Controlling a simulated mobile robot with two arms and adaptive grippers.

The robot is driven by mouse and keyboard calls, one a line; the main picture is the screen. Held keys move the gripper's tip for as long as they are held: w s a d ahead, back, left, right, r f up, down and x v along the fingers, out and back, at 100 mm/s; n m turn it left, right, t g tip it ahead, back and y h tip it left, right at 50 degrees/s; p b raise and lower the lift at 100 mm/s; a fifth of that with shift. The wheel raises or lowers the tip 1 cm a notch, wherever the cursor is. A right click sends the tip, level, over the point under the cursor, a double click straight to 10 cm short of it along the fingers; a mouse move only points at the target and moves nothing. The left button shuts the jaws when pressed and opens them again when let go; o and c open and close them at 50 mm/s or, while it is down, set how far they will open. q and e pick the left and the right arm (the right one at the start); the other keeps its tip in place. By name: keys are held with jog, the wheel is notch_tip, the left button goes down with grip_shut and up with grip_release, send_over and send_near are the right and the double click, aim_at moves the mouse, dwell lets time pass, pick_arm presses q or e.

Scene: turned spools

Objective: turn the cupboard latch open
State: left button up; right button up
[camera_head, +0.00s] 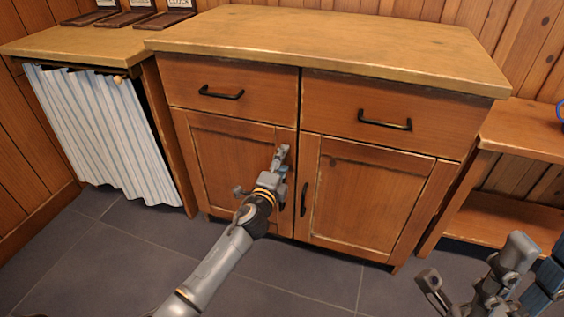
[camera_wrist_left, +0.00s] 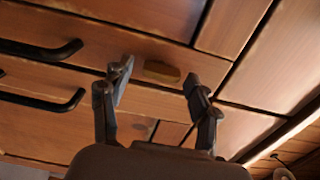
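The wooden cupboard (camera_head: 372,188) has two doors below two drawers. In the left wrist view a small brown wooden latch (camera_wrist_left: 162,71) lies on the cupboard front. In the head view I cannot make the latch out; my left gripper covers that area. My left gripper (camera_head: 261,172) is in front of the left door (camera_head: 222,150), close to its inner edge. In the left wrist view its two fingers are apart, one on each side of the latch, with nothing held; I cannot tell if they touch it. My right gripper (camera_head: 474,268) is open and empty at the lower right.
Black bar handles sit on the drawers (camera_head: 384,120) and on the right door (camera_head: 304,199). Two handles (camera_wrist_left: 42,50) show left of my fingers in the wrist view. A striped curtain (camera_head: 105,130) hangs at left, an open shelf (camera_head: 500,215) stands at right. Some floor in front is clear.

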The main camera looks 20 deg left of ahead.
pick_arm(q)
jog(key=s, duration=1.2)
jog(key=shift+a, duration=0.25)
